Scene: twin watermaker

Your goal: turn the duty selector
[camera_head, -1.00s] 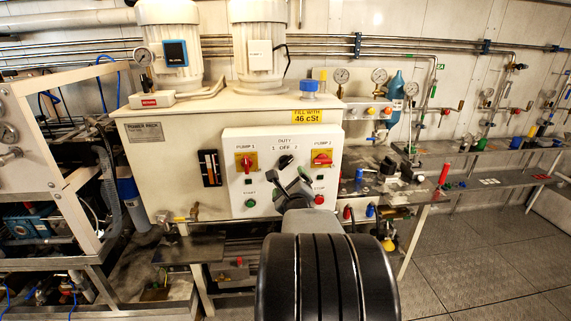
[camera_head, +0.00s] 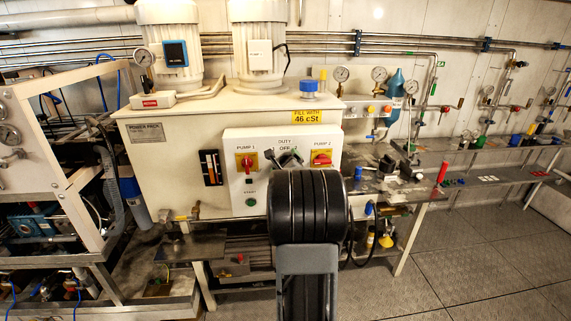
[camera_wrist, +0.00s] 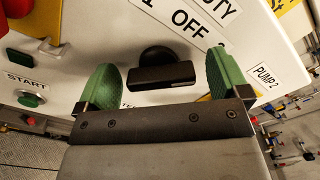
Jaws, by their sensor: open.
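The duty selector (camera_wrist: 160,75) is a black knob with a bar handle on the white control panel, under the "OFF" label in the wrist view. My gripper (camera_wrist: 163,60) is open, its two green pads on either side of the knob. Small gaps seem to show between the bar and each pad; whether either touches is hard to tell. In the head view my gripper (camera_head: 286,160) is at the panel below the "DUTY" label, and my arm covers the panel's lower right. The selector is mostly hidden there.
The red-on-yellow pump 1 switch (camera_head: 247,162) is left of the selector and the pump 2 switch (camera_head: 321,159) is right. A green start button (camera_wrist: 31,99) lies at lower left in the wrist view. A bench (camera_head: 470,157) stands to the right.

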